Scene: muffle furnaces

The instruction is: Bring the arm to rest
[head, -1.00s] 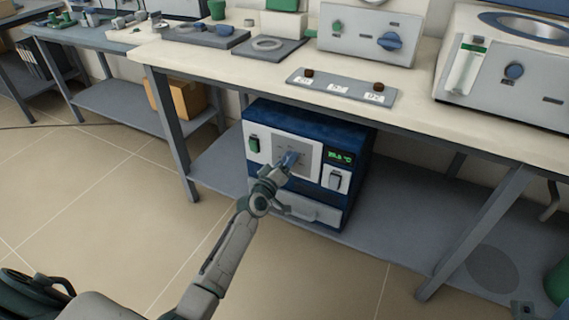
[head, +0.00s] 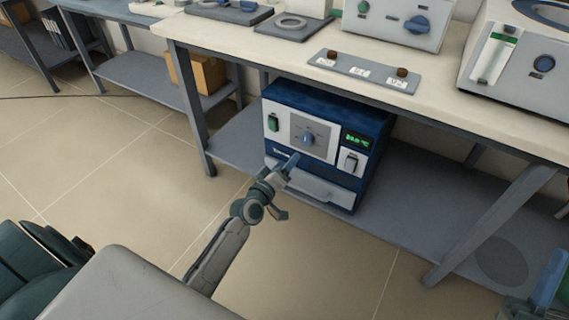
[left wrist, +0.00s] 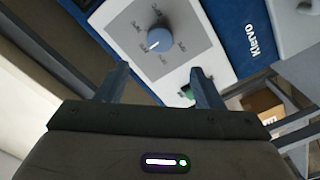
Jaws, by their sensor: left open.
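The furnace (head: 350,115) is a dark blue box with a white and grey front, standing on the lower shelf of the bench. Its front carries a round blue dial (head: 308,139), a green switch (head: 273,123), a lit green display (head: 357,140) and a white rocker switch. My left gripper (head: 287,184) is open and empty in front of the furnace's lower front, below the dial. In the left wrist view the dial (left wrist: 159,40) lies beyond the spread fingers (left wrist: 160,82), apart from them. A bluish part at the bottom right edge seems to be my right gripper, mostly cut off.
The bench top (head: 270,48) above holds a grey panel with brown knobs (head: 365,72) and other instruments. Bench legs (head: 195,110) stand left and right of the furnace. A cardboard box (head: 195,72) sits on a left shelf. The floor (head: 110,160) at left is clear.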

